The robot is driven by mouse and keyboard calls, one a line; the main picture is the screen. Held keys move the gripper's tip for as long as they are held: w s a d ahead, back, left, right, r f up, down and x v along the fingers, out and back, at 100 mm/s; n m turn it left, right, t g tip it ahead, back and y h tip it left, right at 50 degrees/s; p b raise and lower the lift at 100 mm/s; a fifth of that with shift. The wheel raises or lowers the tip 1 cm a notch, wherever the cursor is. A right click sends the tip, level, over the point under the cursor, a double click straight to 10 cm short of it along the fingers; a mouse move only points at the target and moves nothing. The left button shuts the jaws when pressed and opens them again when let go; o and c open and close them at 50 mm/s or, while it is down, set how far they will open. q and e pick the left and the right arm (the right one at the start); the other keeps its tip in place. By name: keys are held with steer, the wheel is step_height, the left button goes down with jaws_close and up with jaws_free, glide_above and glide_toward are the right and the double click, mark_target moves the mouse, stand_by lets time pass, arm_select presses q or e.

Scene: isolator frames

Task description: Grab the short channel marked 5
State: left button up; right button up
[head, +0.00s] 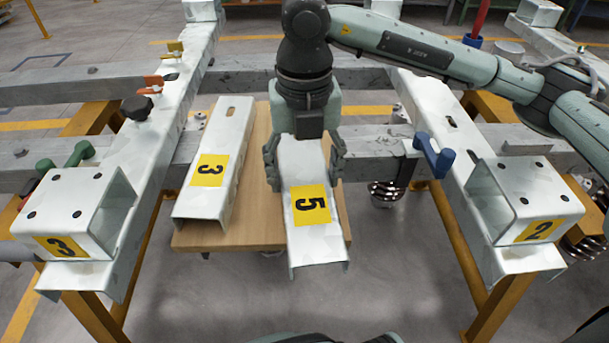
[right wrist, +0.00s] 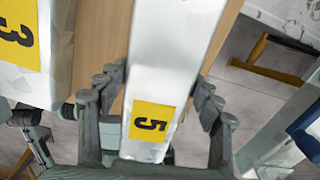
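The short channel marked 5 (head: 309,230) is a white metal channel with a yellow label. It lies on a wooden board (head: 257,200), its near end sticking out past the board's front edge. My right gripper (head: 306,170) is above its far part, one finger beside each long side. In the right wrist view the channel (right wrist: 165,75) runs between the spread fingers of the right gripper (right wrist: 160,82). The fingertips are close to its sides; I cannot tell whether they touch. The gripper looks open. My left gripper is not in view.
A similar channel marked 3 (head: 214,165) lies left on the same board. White rails with end brackets marked 3 (head: 75,215) and 2 (head: 530,205) stand on both sides. A blue clamp handle (head: 433,155) is to the right. Grey beams cross behind.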

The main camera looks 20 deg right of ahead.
steer(key=c, duration=1.2)
steer(key=shift+w+r, duration=0.1)
steer(key=shift+c, duration=0.3)
steer(key=shift+r, duration=0.1)
